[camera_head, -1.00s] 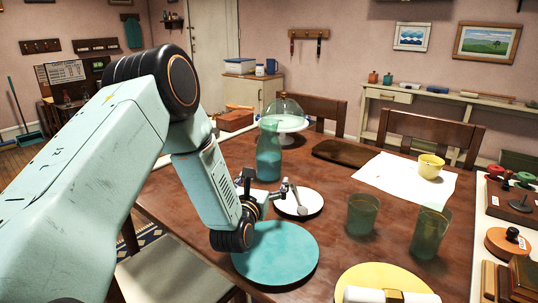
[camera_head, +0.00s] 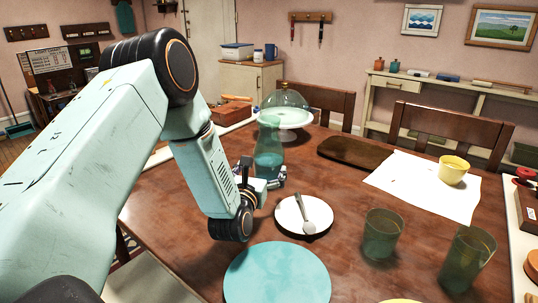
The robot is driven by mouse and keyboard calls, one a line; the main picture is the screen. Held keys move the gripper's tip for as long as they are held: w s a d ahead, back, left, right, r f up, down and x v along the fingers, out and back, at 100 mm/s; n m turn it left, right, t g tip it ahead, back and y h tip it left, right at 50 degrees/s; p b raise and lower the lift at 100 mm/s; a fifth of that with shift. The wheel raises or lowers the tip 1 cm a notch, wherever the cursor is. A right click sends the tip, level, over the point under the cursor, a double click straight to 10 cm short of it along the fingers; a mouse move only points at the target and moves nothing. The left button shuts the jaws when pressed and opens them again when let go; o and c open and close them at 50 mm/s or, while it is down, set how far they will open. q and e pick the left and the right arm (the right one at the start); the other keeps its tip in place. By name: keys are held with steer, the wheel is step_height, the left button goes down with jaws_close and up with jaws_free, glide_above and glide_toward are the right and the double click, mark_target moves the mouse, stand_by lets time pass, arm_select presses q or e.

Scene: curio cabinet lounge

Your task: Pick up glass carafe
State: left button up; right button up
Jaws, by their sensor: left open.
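The glass carafe (camera_head: 268,150) is a tall teal see-through bottle standing upright on the wooden table, left of centre in the head view. My left gripper (camera_head: 268,180) is open at the carafe's lower part, with one finger to its left and the other near its right side. Whether the fingers touch the glass I cannot tell. The carafe's lower left is partly hidden by the gripper. My right gripper does not show.
A white saucer with a spoon (camera_head: 291,222) lies just in front of the carafe, and a teal round mat (camera_head: 277,274) nearer. A domed cake stand (camera_head: 300,118) stands close behind. Two green glasses (camera_head: 382,234) stand to the right. A dark tray (camera_head: 350,152) lies behind right.

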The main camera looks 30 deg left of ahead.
arm_select(q)
steer(key=shift+w+r, duration=0.15)
steer(key=shift+w, duration=0.05)
steer(key=shift+w+a, duration=0.2)
steer(key=shift+w, duration=0.1)
steer(key=b+x, duration=0.1)
steer(key=x, duration=0.3)
steer(key=shift+w+d, duration=0.1)
steer(key=shift+w, duration=0.15)
steer(key=shift+w+a+b, duration=0.25)
steer(key=shift+w+b, duration=0.05)
steer(key=shift+w, duration=0.25)
steer(key=shift+w+a, duration=0.1)
steer(key=shift+w, duration=0.2)
steer(key=shift+s, duration=0.1)
steer(key=shift+c, duration=1.2)
steer(key=c, duration=1.4)
steer(key=shift+r, duration=0.1)
